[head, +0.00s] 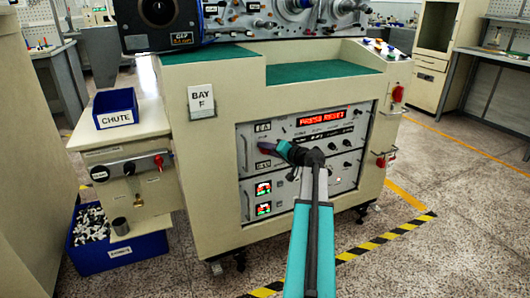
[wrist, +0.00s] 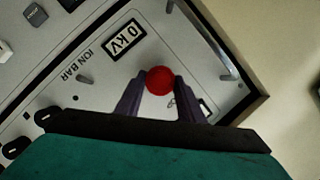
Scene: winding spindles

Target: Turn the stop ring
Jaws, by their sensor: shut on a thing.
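A round red knob (wrist: 159,80) sits on the light grey panel in the wrist view, just below the "0 KV" readout (wrist: 125,40) and beside the words "ION BAR". No label names it as the stop ring. My gripper (wrist: 159,84) has its two dark fingers on either side of the knob and is shut on it.
The red display (head: 322,117) reads "PRESS RESET". Red parts (head: 398,94) stick out on the cabinet's right side. A blue chute bin (head: 115,108) stands at left. The floor at right is clear.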

